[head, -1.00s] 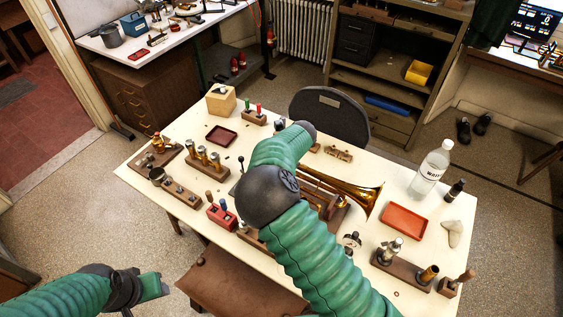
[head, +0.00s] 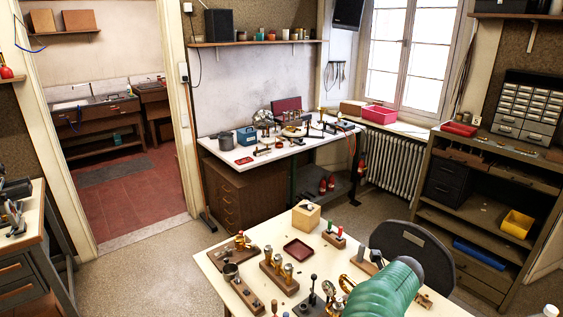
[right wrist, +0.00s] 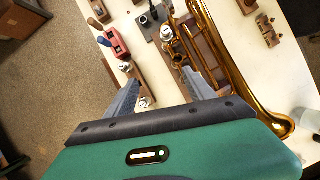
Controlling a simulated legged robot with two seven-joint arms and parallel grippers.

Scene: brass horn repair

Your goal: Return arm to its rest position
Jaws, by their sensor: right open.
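My right arm's green sleeve (head: 385,290) rises over the near right part of the cream workbench (head: 215,262) in the head view. In the right wrist view my right gripper (right wrist: 160,92) is open, its two grey fingers apart and nothing held between them. It is above the bench, beside the brass horn (right wrist: 222,62), whose tubing runs to the right of the fingers. In the head view the sleeve covers most of the horn. My left gripper is not in view.
A wooden block (head: 306,217), a dark red tray (head: 298,250) and wooden holders with brass parts (head: 279,270) stand on the bench. A red block (right wrist: 117,45) lies left of the fingers in the right wrist view. A dark chair (head: 410,245) stands behind the bench.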

